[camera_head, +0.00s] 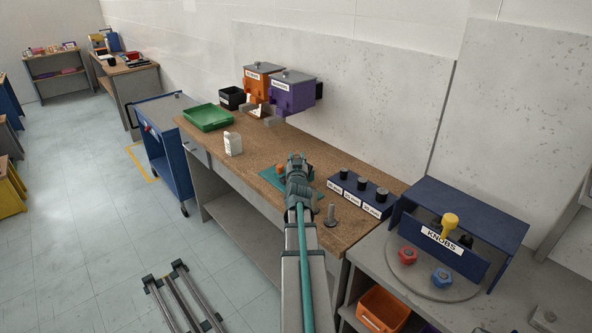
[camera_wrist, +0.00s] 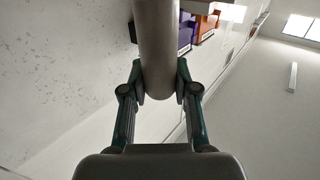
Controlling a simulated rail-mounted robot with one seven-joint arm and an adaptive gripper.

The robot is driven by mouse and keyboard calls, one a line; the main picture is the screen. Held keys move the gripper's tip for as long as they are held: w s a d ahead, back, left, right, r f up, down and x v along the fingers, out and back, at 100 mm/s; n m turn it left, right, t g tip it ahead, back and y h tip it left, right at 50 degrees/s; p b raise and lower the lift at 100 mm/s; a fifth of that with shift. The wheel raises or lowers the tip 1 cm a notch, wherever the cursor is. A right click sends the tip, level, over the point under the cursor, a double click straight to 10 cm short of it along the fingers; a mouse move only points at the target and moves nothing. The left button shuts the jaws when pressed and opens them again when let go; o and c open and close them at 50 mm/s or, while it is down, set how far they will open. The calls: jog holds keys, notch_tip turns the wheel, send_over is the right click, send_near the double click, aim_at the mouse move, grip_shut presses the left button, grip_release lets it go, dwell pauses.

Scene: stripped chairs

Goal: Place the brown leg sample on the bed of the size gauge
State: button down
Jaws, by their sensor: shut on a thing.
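My gripper (camera_wrist: 160,88) is shut on a thick, smooth, grey-brown round bar, the leg sample (camera_wrist: 157,40), in the wrist view. One finger presses on each side of its rounded end; its other end runs out of the frame. In the head view my gripper (camera_head: 297,163) is above the middle of the brown bench, and the sample is not clearly made out there. A teal plate (camera_head: 268,175) with an orange piece (camera_head: 281,168) lies under and beside the gripper, partly hidden by my arm. It may be the size gauge; I cannot tell its bed or any contact.
A dark blue block (camera_head: 345,190) with several black knobs and millimetre labels stands right of my gripper. A grey bolt-like piece (camera_head: 330,216) stands near the front edge. A white bottle (camera_head: 233,144) and green tray (camera_head: 207,117) are left.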

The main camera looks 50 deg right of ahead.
jog(key=shift+w+d+f, duration=0.2)
jog(key=shift+w+f, duration=0.1)
jog(key=shift+f, duration=0.05)
notch_tip(320, 180, down, 3)
jog(key=shift+w+d+r, duration=0.1)
jog(key=shift+w+d, duration=0.05)
jog(key=shift+f, duration=0.35)
jog(key=shift+f, duration=0.1)
jog(key=shift+f+b, duration=0.45)
jog(key=shift+b, duration=0.1)
jog(key=shift+f, duration=0.1)
